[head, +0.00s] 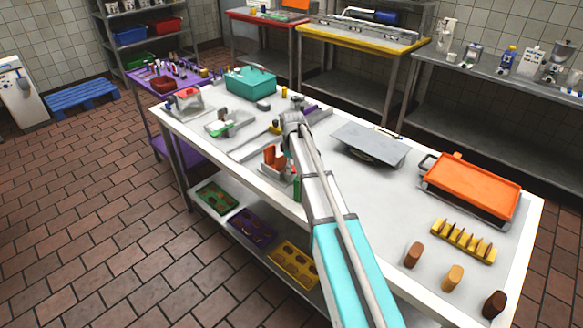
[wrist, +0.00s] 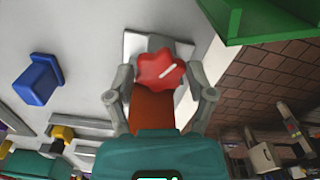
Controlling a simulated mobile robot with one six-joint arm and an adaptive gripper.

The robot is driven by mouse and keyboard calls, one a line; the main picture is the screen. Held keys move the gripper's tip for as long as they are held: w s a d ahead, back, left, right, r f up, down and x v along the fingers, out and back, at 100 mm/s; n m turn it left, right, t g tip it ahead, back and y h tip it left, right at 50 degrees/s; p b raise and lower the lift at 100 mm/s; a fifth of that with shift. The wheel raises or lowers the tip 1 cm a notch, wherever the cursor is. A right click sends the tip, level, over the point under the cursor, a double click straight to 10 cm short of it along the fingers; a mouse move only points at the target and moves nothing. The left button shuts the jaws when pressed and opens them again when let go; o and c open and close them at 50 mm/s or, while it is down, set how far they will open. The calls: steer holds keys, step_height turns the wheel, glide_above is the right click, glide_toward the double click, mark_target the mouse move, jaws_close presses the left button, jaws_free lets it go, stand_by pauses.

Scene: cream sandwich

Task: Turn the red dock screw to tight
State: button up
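The red dock screw (wrist: 155,66) is a lobed knob with a white line slanting to the upper right. It sits in front of a pale block, with a brown-orange part (wrist: 152,110) below it in the wrist view. My gripper (wrist: 160,76) is open, its grey fingers on either side of the knob. A slim gap seems to show on each side; contact is unclear. In the head view an orange part on a pale dock (head: 272,158) stands at the table's near edge, beside my arm. I cannot make out the knob or fingers there.
A green object (wrist: 270,22) fills the upper right of the wrist view, close to the camera. A blue block (wrist: 38,80) stands to the left. The white table (head: 350,195) also holds a teal bin (head: 250,84), a grey plate (head: 370,143) and an orange tray (head: 470,186).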

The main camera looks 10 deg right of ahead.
steer(key=c, duration=0.4)
steer(key=shift+a, duration=0.15)
steer(key=shift+c, duration=0.3)
steer(key=shift+s+m, duration=0.1)
steer(key=shift+m, duration=0.4)
steer(key=m, duration=0.9)
steer(key=shift+s+a+m, duration=0.1)
steer(key=shift+a+m, duration=0.05)
steer(key=shift+m, duration=0.25)
steer(key=o, duration=1.1)
